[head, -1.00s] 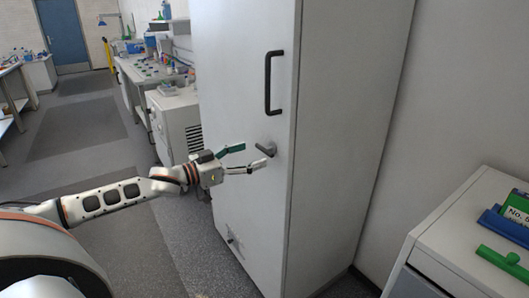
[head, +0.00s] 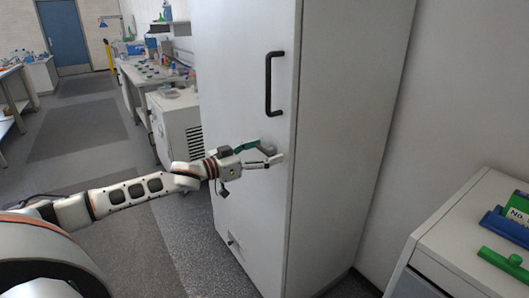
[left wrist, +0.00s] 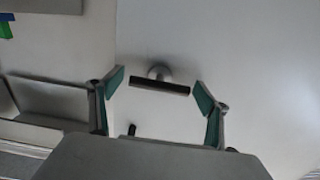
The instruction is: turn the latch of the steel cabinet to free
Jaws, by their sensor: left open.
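The tall light-grey steel cabinet (head: 245,85) stands in the middle of the head view, its door closed and facing my left arm. My left gripper (head: 267,154) is open at the latch. In the left wrist view its green-padded fingertips (left wrist: 160,84) stand one on each side of the lever, with a gap on both sides. My right gripper is not in view.
A black bar handle (head: 269,84) sits on the door above the latch. A white cabinet (head: 440,262) with blue and green items stands at the right. A lower white unit (head: 178,125) and a bench are behind at the left. The floor at the left is open.

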